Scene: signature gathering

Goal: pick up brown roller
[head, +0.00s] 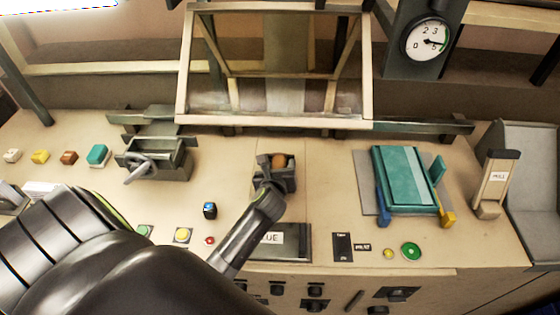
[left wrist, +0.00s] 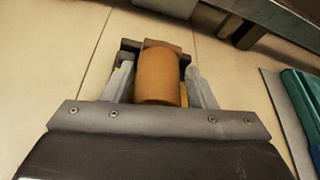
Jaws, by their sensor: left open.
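The brown roller (left wrist: 160,76) stands between the two fingers of my left gripper (left wrist: 160,85) in the left wrist view. The gripper is open, with one finger on each side of the roller. In the head view the roller's brown top (head: 279,160) shows in a dark holder on the bench, partly hidden by my left gripper (head: 275,178). I cannot tell whether the fingers touch the roller. My right gripper is not in view.
A teal press-like device (head: 404,175) stands to the right. A grey vise (head: 155,158) stands to the left. A wooden frame (head: 275,115) rises behind. Small coloured blocks and buttons sit at left, and a dark plate (head: 295,240) lies in front.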

